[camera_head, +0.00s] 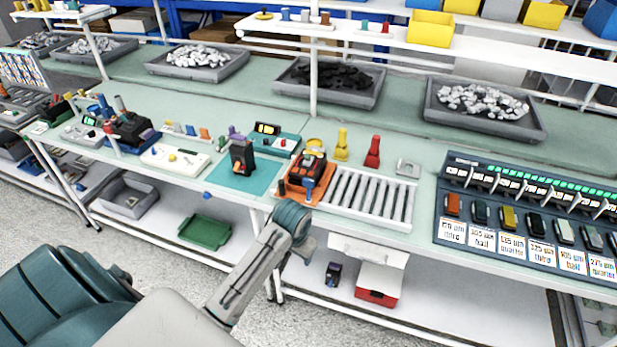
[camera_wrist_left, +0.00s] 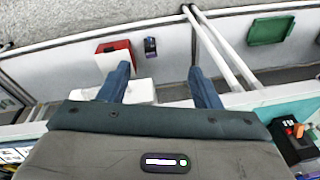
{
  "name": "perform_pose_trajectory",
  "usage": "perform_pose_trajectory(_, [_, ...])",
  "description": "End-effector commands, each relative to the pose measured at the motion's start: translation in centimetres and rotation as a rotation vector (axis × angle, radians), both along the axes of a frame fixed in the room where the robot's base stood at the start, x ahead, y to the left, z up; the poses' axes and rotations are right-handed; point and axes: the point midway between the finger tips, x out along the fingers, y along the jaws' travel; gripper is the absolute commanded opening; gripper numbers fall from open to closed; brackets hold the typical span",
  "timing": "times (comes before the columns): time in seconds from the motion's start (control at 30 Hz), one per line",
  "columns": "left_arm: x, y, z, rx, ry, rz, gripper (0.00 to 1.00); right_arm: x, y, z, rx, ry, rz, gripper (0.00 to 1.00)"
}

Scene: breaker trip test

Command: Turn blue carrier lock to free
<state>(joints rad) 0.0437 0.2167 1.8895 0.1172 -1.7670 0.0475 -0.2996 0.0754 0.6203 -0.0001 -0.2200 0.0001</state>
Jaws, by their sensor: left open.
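A black and orange breaker carrier (camera_head: 308,170) stands on an orange base at the left end of a roller tray. A blue part (camera_head: 310,184) on its front side looks like the blue carrier lock; its exact setting is too small to tell. My left gripper (camera_head: 307,246) is in front of and below it, near the bench's front edge, partly hidden by my own wrist. In the left wrist view its two blue fingers (camera_wrist_left: 163,82) are apart with nothing between them. The carrier and lock are not clearly seen there. My right gripper is not in view.
A roller tray (camera_head: 368,197) lies right of the carrier, with a yellow (camera_head: 341,144) and a red (camera_head: 373,152) piece behind it. A black device with an orange lever (camera_head: 241,158) stands left on a teal mat (camera_head: 262,180). Below are a red-and-white box (camera_head: 378,288) and green tray (camera_head: 204,232).

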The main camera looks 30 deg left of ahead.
Motion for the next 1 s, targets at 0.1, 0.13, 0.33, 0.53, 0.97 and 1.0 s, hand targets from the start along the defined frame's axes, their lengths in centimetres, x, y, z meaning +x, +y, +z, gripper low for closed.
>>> perform_pose_trajectory(0.1, [5.3, 1.9, 2.2, -0.004, 0.024, 0.038, 0.58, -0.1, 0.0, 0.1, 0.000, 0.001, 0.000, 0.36])
perform_pose_trajectory(0.13, [6.5, 2.4, 2.7, -0.007, 0.033, 0.049, 0.58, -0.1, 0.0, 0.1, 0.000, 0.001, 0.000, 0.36])
perform_pose_trajectory(0.33, [13.7, 5.6, 7.6, -0.037, 0.083, 0.126, 0.58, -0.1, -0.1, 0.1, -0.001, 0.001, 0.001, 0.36])
perform_pose_trajectory(0.53, [18.7, 8.3, 13.3, -0.085, 0.126, 0.192, 0.58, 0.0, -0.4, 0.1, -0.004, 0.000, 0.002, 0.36])
perform_pose_trajectory(0.97, [20.8, 9.6, 14.7, -0.120, 0.154, 0.229, 0.58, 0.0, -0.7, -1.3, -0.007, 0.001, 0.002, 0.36])
perform_pose_trajectory(1.0, [20.8, 9.6, 13.9, -0.120, 0.154, 0.229, 0.58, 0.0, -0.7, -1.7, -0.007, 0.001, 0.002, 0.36])
